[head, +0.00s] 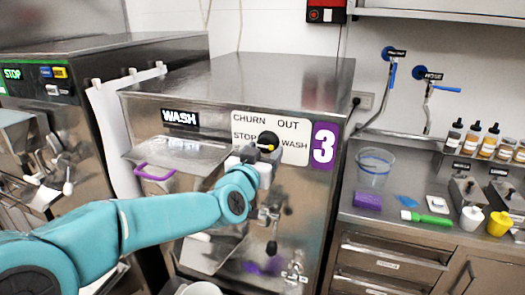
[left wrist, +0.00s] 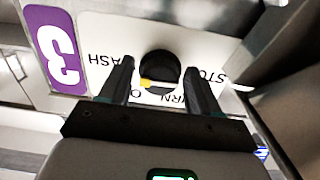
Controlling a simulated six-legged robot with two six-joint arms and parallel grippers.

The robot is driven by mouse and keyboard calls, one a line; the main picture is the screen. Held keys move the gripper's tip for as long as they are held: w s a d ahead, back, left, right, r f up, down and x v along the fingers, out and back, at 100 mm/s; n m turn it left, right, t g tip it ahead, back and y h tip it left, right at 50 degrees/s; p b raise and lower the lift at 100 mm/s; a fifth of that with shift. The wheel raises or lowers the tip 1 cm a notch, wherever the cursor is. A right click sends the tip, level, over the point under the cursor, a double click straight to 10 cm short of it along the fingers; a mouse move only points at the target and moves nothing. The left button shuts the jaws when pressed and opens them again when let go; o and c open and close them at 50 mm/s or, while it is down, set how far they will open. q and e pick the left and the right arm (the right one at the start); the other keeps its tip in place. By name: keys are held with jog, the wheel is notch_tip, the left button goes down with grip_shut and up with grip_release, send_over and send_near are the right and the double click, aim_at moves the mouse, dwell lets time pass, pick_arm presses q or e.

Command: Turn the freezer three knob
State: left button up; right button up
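The freezer three knob (head: 268,138) is round and black with a yellow mark, on a white label panel (head: 247,122) reading CHURN, OUT, STOP and WASH. A purple 3 sign (head: 323,146) is to its right. In the left wrist view the knob (left wrist: 160,66) sits between the two dark fingers of my left gripper (left wrist: 158,72), which are spread with gaps on both sides. The yellow mark lies on the WASH and OUT side. In the head view my left gripper (head: 254,154) is at the knob, partly hidden by its own wrist. My right gripper is not seen.
A lid with a purple handle (head: 154,173) is left of my wrist. A counter at right holds a clear bucket (head: 374,168), a green-handled brush (head: 426,218) and several bottles. Another freezer (head: 98,85) stands left.

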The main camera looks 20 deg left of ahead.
pick_arm(q)
jog(key=shift+o, duration=0.2)
jog(key=shift+r, duration=0.2)
jog(key=shift+s+a, duration=0.1)
jog(key=shift+s, duration=0.35)
jog(key=s+b, duration=0.2)
jog(key=s, duration=1.3)
jog(key=shift+s+a+b, duration=0.2)
jog(key=shift+a+b, duration=0.05)
jog(key=shift+b, duration=0.1)
